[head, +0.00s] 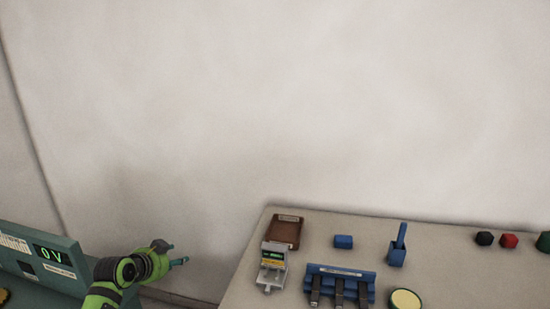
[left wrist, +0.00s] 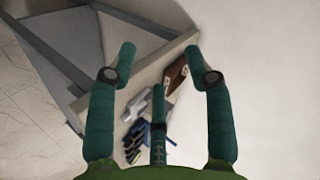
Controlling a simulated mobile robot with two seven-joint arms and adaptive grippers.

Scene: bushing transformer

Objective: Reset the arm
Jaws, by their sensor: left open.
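My left arm (head: 115,280) is green and comes in from the lower left in the head view. Its gripper (head: 176,253) points right, in the gap between the teal console and the table. In the left wrist view the teal fingers of the left gripper (left wrist: 160,65) are spread apart with nothing between them. The table's objects show small and far beyond the fingers. My right gripper is not in view.
A teal console (head: 40,262) reading "0 V" stands at lower left. The table (head: 340,225) at right bears a brown box (head: 286,231), a small device (head: 272,266), a blue rack (head: 340,284), a blue block (head: 343,241), a blue holder (head: 397,252) and a round yellow-topped item (head: 405,299). The wall behind is bare.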

